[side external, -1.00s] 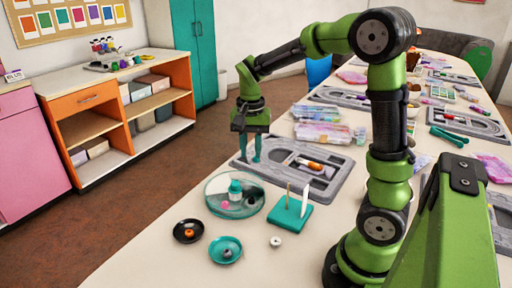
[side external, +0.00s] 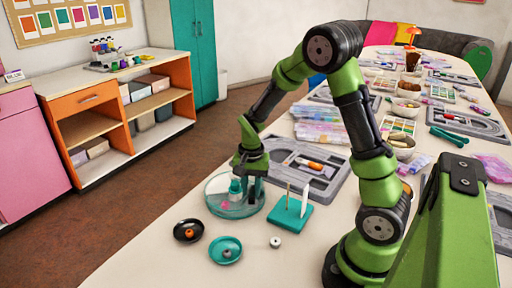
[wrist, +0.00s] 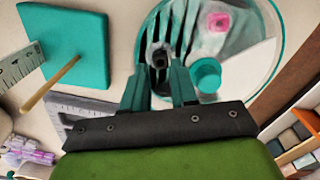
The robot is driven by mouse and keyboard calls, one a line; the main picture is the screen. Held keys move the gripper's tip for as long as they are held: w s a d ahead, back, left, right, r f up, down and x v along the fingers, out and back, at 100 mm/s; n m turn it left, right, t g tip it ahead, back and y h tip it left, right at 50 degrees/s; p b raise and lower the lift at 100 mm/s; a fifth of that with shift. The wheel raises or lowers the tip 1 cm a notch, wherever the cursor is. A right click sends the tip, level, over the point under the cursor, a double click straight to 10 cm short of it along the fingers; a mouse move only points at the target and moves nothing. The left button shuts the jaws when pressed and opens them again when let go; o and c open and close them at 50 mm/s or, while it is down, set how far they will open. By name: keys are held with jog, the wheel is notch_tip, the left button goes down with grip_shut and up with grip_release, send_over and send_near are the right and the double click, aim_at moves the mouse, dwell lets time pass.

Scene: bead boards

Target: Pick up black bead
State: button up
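A black bead (wrist: 160,58) shows in the wrist view inside a round clear dish with a teal rim (wrist: 278,72). My gripper (wrist: 160,82) is open, its two teal fingers apart, with the bead in line with the gap just beyond the fingertips. I cannot tell whether a finger touches it. In the side view my gripper (side external: 250,190) is low at the dish (side external: 240,215), and the black bead cannot be made out there. The dish also holds a pink bead (wrist: 218,21) and a teal round piece (wrist: 206,74).
A teal square block (wrist: 70,28) with a wooden stick (wrist: 50,82) and a ruler (wrist: 20,66) stands close beside the dish. A black saucer (side external: 181,238), a teal saucer (side external: 219,258) and a white bead (side external: 275,242) are in front. A grey bead board (side external: 335,180) lies behind.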

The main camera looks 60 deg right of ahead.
aim_at(251, 203)
jog(key=shift+f, duration=1.6)
jog(key=shift+c, duration=0.2)
grip_shut()
jog(key=shift+w+r, duration=0.1)
